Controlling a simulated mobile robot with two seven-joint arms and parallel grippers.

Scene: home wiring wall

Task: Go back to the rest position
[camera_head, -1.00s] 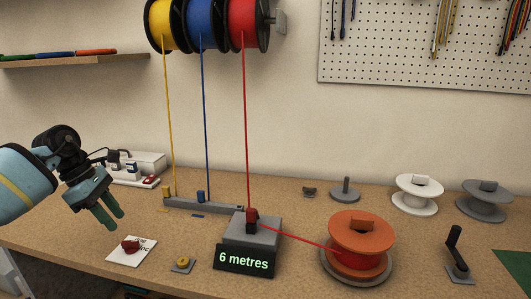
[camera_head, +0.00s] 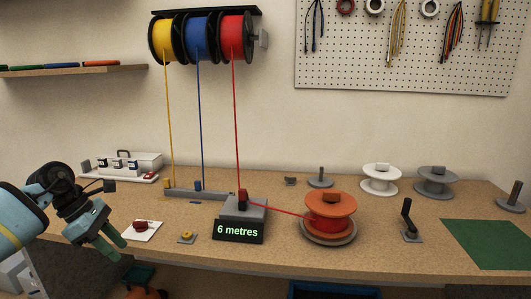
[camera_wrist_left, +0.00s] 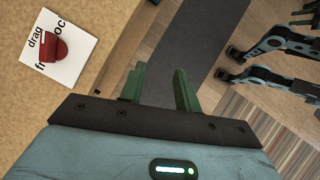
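My left gripper (camera_head: 112,243) is at the lower left in the head view, in front of the bench's left front edge. In the left wrist view its two green fingers (camera_wrist_left: 160,88) stand apart with nothing between them. A white card with a dark red knob (camera_head: 141,226) lies on the bench just right of the gripper, apart from it. The card also shows at the upper left of the left wrist view (camera_wrist_left: 72,72), with partly readable text.
The bench (camera_head: 290,255) holds a meter reading "6 metres" (camera_head: 238,232) and an orange spool (camera_head: 331,207) with red wire. Yellow, blue and red reels (camera_head: 200,38) hang above. White (camera_head: 381,178) and grey (camera_head: 437,180) spools stand at the back right, near a green mat (camera_head: 488,244).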

